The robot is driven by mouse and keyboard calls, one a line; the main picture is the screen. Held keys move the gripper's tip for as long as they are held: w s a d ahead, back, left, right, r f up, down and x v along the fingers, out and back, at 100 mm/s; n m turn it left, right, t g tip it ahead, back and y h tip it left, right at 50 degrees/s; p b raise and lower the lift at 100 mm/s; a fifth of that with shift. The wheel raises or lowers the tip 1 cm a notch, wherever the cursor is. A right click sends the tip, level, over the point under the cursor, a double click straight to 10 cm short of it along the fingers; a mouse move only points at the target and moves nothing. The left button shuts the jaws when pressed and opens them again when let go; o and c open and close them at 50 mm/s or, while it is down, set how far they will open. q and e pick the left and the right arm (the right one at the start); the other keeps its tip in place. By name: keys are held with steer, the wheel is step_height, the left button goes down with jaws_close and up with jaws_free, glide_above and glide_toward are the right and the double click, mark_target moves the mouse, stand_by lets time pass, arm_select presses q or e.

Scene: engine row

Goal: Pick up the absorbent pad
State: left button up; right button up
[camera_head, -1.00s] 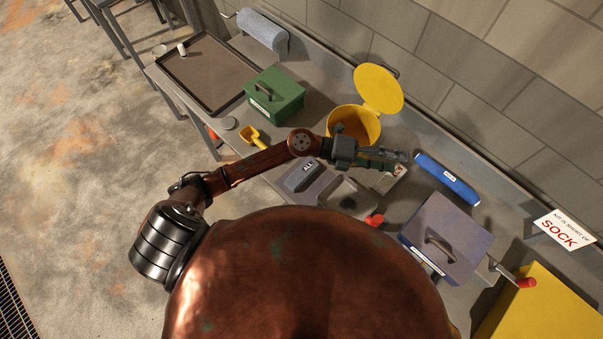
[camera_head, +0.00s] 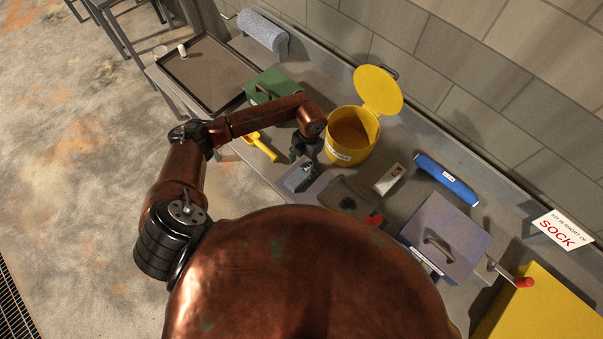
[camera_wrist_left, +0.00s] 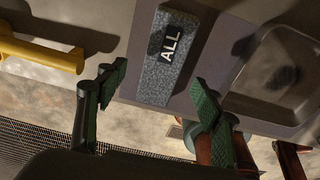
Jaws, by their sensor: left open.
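The absorbent pad (camera_head: 296,181) is a grey speckled block with a black label reading ALL. It lies on the bench beside a grey tray with a recess (camera_head: 345,197). In the left wrist view the pad (camera_wrist_left: 158,78) shows large, ahead of and between my open green fingers. My left gripper (camera_head: 304,155) is open and empty, pointing down just above the far end of the pad and partly covering it in the head view. Its fingers also show in the left wrist view (camera_wrist_left: 158,92), apart from the pad. My right gripper is not in view.
A yellow scoop (camera_head: 262,147) lies left of the pad. An open yellow bucket (camera_head: 345,150) stands behind it. A pale box (camera_head: 390,180), a blue roll (camera_head: 447,179) and a purple case (camera_head: 445,238) are to the right. A green box (camera_head: 268,85) stands behind my arm.

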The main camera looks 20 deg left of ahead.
mark_target(302, 173)
arm_select(q)
steer(key=shift+s+f+p, duration=0.15)
steer(key=shift+f+p, duration=0.05)
steer(key=shift+f, duration=0.8)
steer(key=shift+s+f+p, duration=0.1)
steer(key=shift+f+p, duration=0.05)
steer(key=shift+f, duration=0.8)
steer(key=shift+d, duration=0.1)
steer(key=shift+c, duration=0.5)
steer(key=c, duration=1.1)
steer(key=shift+o, duration=0.2)
steer(key=shift+r, duration=0.1)
